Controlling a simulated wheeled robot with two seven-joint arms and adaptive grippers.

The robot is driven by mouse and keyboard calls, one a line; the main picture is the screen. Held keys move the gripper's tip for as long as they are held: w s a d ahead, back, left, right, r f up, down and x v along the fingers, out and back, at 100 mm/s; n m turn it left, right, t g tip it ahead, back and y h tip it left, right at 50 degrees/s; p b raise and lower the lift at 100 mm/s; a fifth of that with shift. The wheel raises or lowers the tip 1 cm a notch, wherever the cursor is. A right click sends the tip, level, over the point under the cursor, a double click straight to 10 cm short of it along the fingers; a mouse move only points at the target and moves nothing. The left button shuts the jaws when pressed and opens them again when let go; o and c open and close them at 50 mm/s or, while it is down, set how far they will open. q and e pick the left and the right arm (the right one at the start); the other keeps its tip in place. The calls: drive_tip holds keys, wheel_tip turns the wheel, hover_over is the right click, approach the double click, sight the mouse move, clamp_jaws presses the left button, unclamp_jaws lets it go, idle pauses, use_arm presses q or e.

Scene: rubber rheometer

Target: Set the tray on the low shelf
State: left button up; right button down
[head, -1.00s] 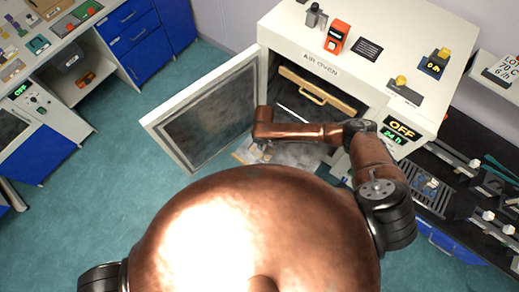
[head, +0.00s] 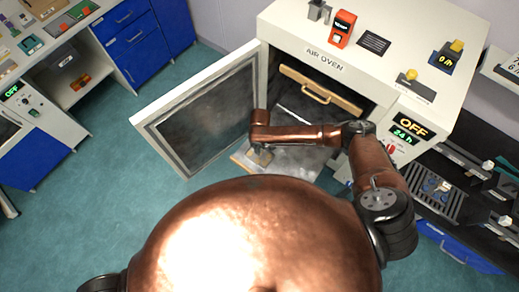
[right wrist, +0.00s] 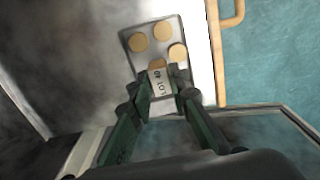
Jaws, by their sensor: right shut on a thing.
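The tray (right wrist: 157,30) is a small grey plate with several tan discs and a label reading "LOT 40". In the right wrist view my right gripper (right wrist: 158,88) is shut on its near, labelled end. The tray is over the pale low shelf (right wrist: 200,60); I cannot tell whether it touches it. In the head view the low shelf (head: 300,162) sticks out at the bottom of the open oven. My right gripper (head: 259,157) is at its left front part, small and partly hidden by my arm. My left gripper is not in view.
The air oven (head: 350,40) has its door (head: 200,115) swung open to the left. A higher shelf with a wooden front and handle (head: 318,93) sits inside, above my forearm. The low shelf's wooden front (right wrist: 216,45) shows in the right wrist view, with floor beyond it.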

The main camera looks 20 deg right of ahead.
drive_tip(key=c, duration=1.8)
unclamp_jaws()
drive_tip(key=shift+f, duration=0.1)
wheel_tip(320, 180, up, 12)
drive_tip(key=shift+r, duration=0.15)
